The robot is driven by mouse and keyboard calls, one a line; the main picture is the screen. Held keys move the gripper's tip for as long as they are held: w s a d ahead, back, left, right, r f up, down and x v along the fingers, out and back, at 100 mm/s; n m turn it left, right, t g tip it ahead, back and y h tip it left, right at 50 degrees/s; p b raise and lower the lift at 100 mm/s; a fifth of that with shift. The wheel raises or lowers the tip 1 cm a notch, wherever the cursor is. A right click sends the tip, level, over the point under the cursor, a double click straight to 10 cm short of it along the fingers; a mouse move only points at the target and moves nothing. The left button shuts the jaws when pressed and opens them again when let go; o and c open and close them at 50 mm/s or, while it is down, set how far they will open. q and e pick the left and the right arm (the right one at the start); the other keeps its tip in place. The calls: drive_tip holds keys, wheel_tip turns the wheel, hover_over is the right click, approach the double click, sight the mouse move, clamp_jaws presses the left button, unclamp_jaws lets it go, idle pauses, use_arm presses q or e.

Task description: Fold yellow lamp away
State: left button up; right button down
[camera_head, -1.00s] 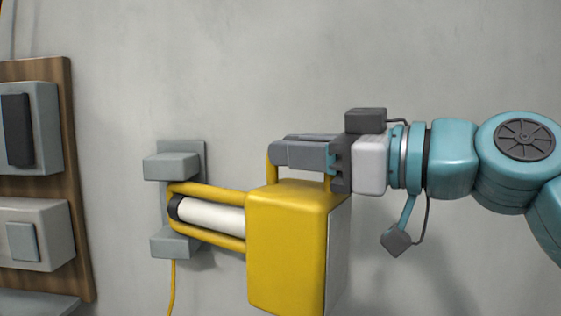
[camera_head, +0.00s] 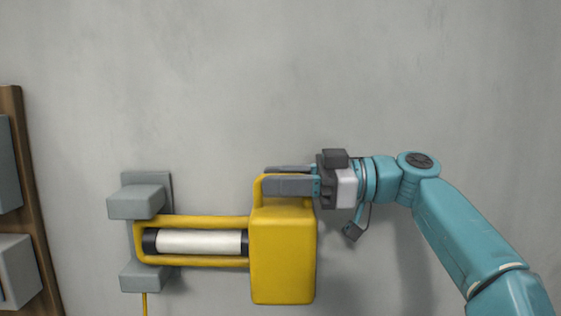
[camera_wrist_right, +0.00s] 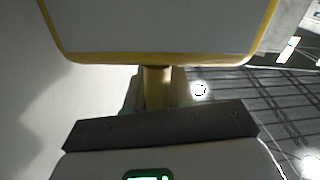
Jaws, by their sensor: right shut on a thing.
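The yellow lamp (camera_head: 283,265) hangs on the grey wall bracket (camera_head: 137,202) by a yellow frame arm with a white tube in it. The lamp's arm reaches to the right, and its box-shaped head is at the right end. My right gripper (camera_head: 283,184) is shut on the handle on top of the lamp head. In the right wrist view the lamp head's pale, yellow-rimmed face (camera_wrist_right: 160,25) fills the top, with a yellow post (camera_wrist_right: 157,90) of the handle at the jaws. My left gripper is not in view.
A wooden board (camera_head: 34,210) with grey boxes (camera_head: 14,270) stands at the left edge. The wall above and to the right is bare. A dark lined floor (camera_wrist_right: 260,100) shows in the right wrist view.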

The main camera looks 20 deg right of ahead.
drive_tip(key=shift+w+f, duration=0.15)
drive_tip(key=shift+w, duration=0.05)
idle(0.3)
drive_tip(key=c, duration=1.1)
unclamp_jaws()
drive_tip(key=shift+w+d, duration=0.1)
drive_tip(key=shift+d, duration=0.1)
drive_tip(key=shift+s+d, duration=0.2)
drive_tip(key=shift+d, duration=0.1)
drive_tip(key=p+v, duration=0.3)
drive_tip(key=v, duration=1.2)
drive_tip(key=shift+d, duration=0.3)
